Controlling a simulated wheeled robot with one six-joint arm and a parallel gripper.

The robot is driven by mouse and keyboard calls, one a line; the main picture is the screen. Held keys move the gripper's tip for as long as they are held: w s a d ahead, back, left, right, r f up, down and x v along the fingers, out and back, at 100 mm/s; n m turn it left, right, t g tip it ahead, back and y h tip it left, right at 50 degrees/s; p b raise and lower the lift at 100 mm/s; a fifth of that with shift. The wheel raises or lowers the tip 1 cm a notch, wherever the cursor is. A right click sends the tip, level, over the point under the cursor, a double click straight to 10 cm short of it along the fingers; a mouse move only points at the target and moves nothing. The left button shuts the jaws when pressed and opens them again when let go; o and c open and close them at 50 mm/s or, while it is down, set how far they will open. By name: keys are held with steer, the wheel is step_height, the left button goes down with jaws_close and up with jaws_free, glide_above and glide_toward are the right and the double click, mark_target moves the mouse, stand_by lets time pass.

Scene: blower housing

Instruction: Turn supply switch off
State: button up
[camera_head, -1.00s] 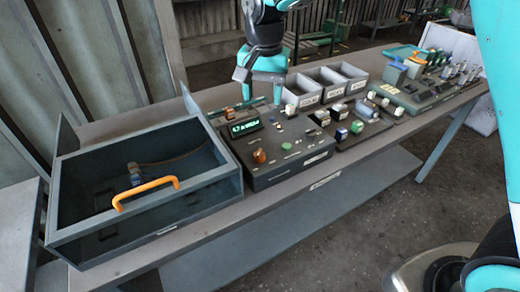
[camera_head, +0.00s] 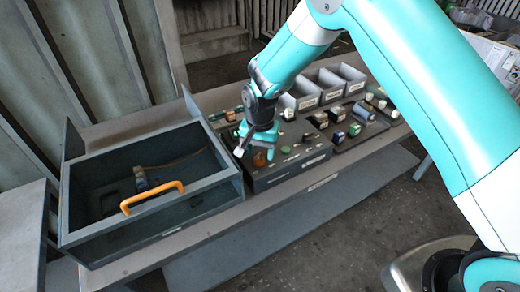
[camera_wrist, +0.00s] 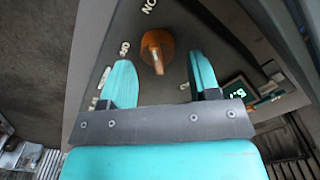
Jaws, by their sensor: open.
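The supply switch is an orange rotary knob (camera_wrist: 157,48) on the dark control panel, with a raised grip bar across it. In the wrist view it lies just beyond and between my two teal fingertips, with an "ON" label above it and another label at its left. In the head view the knob (camera_head: 260,159) shows partly beside my fingers. My gripper (camera_wrist: 160,76) is open and empty, its fingers on either side of the knob's line. I cannot tell whether they touch the panel. In the head view my gripper (camera_head: 248,150) hangs over the panel's front left.
An open dark box (camera_head: 85,235) with an orange handle (camera_head: 152,197) stands left of the panel. Grey bins (camera_head: 330,85) and small blocks are at the back right.

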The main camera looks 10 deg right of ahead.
steer(key=shift+f, duration=0.8)
steer(key=c, duration=0.8)
steer(key=shift+c, duration=0.2)
